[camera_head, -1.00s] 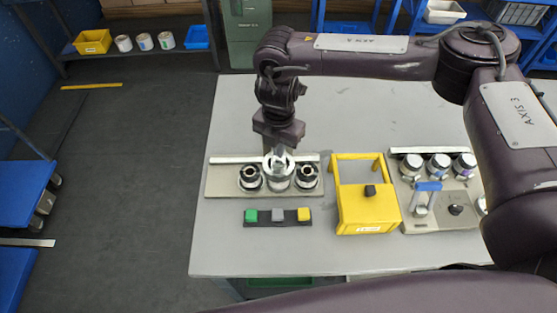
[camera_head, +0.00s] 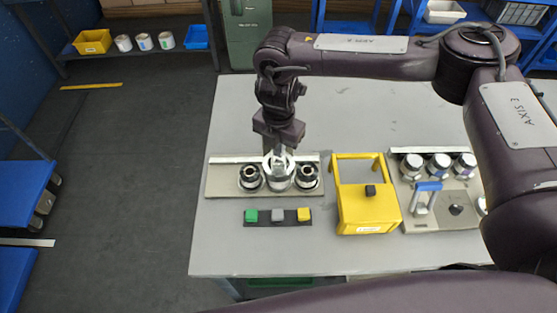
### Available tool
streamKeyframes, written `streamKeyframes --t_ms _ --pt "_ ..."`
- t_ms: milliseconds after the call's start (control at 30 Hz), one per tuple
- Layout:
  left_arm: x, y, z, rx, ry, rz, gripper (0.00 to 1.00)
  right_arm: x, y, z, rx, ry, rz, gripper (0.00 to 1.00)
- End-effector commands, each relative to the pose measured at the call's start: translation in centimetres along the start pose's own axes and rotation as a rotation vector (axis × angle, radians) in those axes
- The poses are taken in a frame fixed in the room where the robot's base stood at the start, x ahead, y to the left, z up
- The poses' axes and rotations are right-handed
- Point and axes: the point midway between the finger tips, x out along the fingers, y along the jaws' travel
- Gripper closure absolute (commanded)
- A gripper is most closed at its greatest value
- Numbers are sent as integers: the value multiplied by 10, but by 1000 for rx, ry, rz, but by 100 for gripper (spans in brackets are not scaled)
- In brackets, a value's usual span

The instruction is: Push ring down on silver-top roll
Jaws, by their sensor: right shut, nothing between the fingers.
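A silver-top roll (camera_head: 279,181) stands upright in the middle of the grey base plate (camera_head: 215,181) on the table. A bright ring shape shows on its top, but the gripper partly hides it, so I cannot tell the two fully apart. My right gripper (camera_head: 280,156) points straight down over the roll, shut and apparently at or touching its top. Black-and-silver spindles stand on either side, the left one (camera_head: 250,177) and the right one (camera_head: 307,177). My left gripper is not in view.
A green, grey and yellow button strip (camera_head: 278,217) lies in front of the plate. A yellow box with a handle frame (camera_head: 368,209) stands to the right. Beyond it is a fixture (camera_head: 440,211) with a blue handle and several rolls (camera_head: 438,166). The table's back (camera_head: 370,115) is clear.

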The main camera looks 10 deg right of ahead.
Motion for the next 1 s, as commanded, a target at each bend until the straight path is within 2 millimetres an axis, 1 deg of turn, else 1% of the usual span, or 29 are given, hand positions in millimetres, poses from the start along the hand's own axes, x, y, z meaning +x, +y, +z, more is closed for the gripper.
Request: streamKeyframes --t_ms 100,800,1000 --pt "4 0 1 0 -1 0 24 6 0 0 0 0 0 100" --pt "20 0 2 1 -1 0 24 31 0 0 -1 1 -1 100" --pt "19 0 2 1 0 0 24 30 0 0 -1 1 -2 100"
